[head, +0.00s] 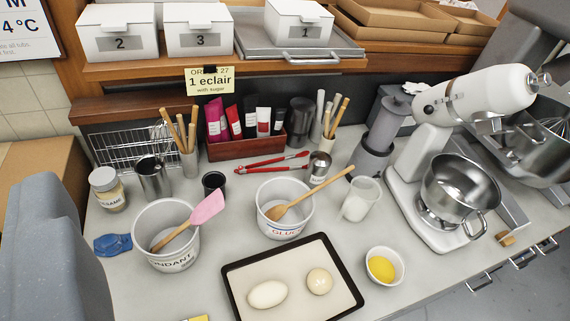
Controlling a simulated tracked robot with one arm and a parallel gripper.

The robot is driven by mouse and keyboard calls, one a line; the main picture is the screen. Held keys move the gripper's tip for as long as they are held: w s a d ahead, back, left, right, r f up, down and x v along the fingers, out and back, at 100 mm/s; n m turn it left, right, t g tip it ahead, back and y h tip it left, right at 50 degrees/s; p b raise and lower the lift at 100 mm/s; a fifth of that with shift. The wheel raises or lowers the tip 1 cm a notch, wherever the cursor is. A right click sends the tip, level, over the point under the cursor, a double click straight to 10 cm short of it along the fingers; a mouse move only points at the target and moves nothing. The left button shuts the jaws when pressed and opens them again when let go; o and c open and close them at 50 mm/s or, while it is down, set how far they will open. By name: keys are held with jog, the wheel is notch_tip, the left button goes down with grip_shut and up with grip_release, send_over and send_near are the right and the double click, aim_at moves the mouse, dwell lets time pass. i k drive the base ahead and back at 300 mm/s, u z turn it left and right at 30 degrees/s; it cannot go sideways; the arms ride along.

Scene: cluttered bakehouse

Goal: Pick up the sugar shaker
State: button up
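I cannot tell for certain which vessel is the sugar shaker. A small metal canister with a pale label (318,166) stands on the worktop behind the glucose tub; its label is too small to read. A taller dark metal canister (301,117) stands at the back, beside the tube rack. A plain steel cylinder (153,178) stands at the left by the wire rack. My gripper does not show, and nothing is seen held.
The fondant tub (165,236) with a pink spatula, the glucose tub (285,213) with a wooden spoon, and a glass jug (360,199) crowd the front. A tray (325,250) and yolk bowl (382,266) lie nearer. A stand mixer (432,165) blocks the right.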

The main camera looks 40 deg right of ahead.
aim_at(319, 163)
jog(key=z, duration=1.1)
